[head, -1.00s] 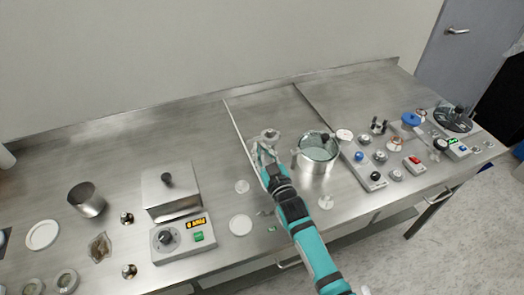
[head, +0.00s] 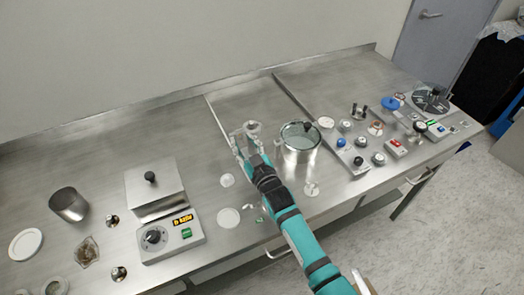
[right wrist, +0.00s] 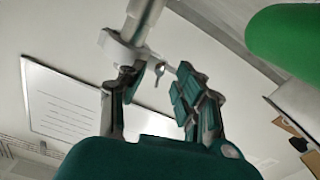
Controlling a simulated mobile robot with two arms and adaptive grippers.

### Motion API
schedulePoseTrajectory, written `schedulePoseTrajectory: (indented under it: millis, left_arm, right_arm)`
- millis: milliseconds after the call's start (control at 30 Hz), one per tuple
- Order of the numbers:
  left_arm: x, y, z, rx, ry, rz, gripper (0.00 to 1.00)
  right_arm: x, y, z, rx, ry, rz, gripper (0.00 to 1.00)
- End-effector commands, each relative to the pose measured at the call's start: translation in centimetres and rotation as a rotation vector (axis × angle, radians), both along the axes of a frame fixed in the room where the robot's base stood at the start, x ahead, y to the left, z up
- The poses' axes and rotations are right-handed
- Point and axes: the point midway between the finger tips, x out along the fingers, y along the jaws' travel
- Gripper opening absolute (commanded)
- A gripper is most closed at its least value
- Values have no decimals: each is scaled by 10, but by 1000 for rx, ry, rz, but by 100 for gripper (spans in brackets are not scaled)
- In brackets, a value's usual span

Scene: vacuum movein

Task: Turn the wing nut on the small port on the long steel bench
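The small port (head: 253,127) is a short pale metal fitting standing on the long steel bench (head: 100,135), just left of the metal pot. In the right wrist view it shows as a grey steel post with a light clamp collar (right wrist: 122,48). A small metal piece that looks like the wing nut (right wrist: 159,73) sticks out from the collar. My right gripper (head: 245,141) is at the port, its fingers apart on either side of this piece in the right wrist view (right wrist: 160,88). I cannot tell whether either finger touches it. My left gripper is not in view.
A lidded metal pot (head: 300,150) stands close right of my right gripper. Several knobs and switches stand farther right. A hotplate-like box (head: 170,238) with a dial and a metal cup (head: 69,204) are to the left. The bench behind the port is mostly bare.

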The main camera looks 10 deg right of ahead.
Motion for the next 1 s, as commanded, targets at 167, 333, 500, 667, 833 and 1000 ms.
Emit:
schedulePoseTrajectory:
  millis: [167, 333, 500, 667, 833, 1000]
  left_arm:
    - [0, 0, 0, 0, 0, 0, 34]
    - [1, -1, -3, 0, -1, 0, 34]
    - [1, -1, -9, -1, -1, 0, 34]
    - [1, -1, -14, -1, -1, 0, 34]
    - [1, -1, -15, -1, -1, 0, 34]
    - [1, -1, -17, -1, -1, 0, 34]
  right_arm:
    - [0, -1, -1, -9, -1, -1, 34]
    - [0, -1, -2, -140, -44, -2, 34]
    - [0, -1, -2, -472, -154, -2, 34]
    - [0, -1, -2, -852, -277, -2, 34]
    - [0, -1, -1, -1257, -408, -3, 34]
    - [-30, -10, -3, -1330, -430, 0, 34]
